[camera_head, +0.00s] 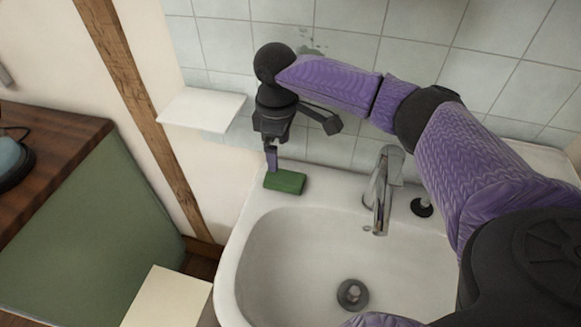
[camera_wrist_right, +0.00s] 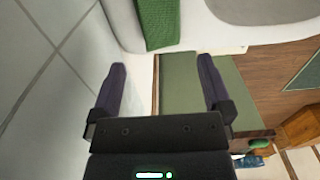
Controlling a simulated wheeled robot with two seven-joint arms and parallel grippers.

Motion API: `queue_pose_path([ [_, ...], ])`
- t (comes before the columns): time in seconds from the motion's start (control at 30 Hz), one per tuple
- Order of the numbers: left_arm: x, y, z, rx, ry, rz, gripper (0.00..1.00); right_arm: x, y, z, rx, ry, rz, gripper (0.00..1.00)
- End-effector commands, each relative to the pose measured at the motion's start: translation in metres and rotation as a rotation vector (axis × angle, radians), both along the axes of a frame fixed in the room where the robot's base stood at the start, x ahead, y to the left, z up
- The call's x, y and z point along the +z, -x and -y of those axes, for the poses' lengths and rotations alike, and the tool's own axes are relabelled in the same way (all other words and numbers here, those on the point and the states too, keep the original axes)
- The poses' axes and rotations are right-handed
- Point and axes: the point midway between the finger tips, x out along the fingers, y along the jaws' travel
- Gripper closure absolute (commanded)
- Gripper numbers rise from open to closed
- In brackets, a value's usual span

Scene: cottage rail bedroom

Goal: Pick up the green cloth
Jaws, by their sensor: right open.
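The green cloth (camera_head: 286,181) is a small, thick, block-like green piece lying on the back left corner of the sink rim. In the right wrist view the cloth (camera_wrist_right: 160,22) shows at the top, its lower end just beyond the level of the fingertips. My right gripper (camera_head: 272,160) points down at the cloth's left end in the head view; whether it touches I cannot tell. In the wrist view the right gripper (camera_wrist_right: 161,62) has its two fingers wide apart with nothing between them. My left gripper is not in view.
The white sink (camera_head: 240,255) has a chrome faucet (camera_head: 383,190) right of the cloth and a black-topped stopper (camera_head: 422,207) beyond it. A small white shelf (camera_head: 202,109) is on the wall left of my gripper. The tiled wall (camera_head: 335,147) stands close behind.

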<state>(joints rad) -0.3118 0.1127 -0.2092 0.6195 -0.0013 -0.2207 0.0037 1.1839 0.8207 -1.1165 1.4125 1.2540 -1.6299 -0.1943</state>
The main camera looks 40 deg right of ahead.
Motion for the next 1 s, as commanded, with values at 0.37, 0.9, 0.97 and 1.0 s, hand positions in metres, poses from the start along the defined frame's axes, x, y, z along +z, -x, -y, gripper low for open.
queue_pose_path([
  [0.37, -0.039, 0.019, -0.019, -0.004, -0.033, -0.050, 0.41, -0.077, -0.003, 0.001, -0.001, 0.001, -0.004, 0.00],
  [0.9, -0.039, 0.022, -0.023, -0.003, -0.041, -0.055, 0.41, -0.085, -0.003, 0.001, 0.000, 0.000, 0.000, 0.57],
  [0.97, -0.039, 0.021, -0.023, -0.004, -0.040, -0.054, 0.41, -0.085, -0.003, 0.001, 0.000, 0.000, 0.000, 0.70],
  [1.0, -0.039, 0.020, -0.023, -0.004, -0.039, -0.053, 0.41, -0.085, -0.003, 0.001, 0.000, 0.000, 0.000, 0.78],
])
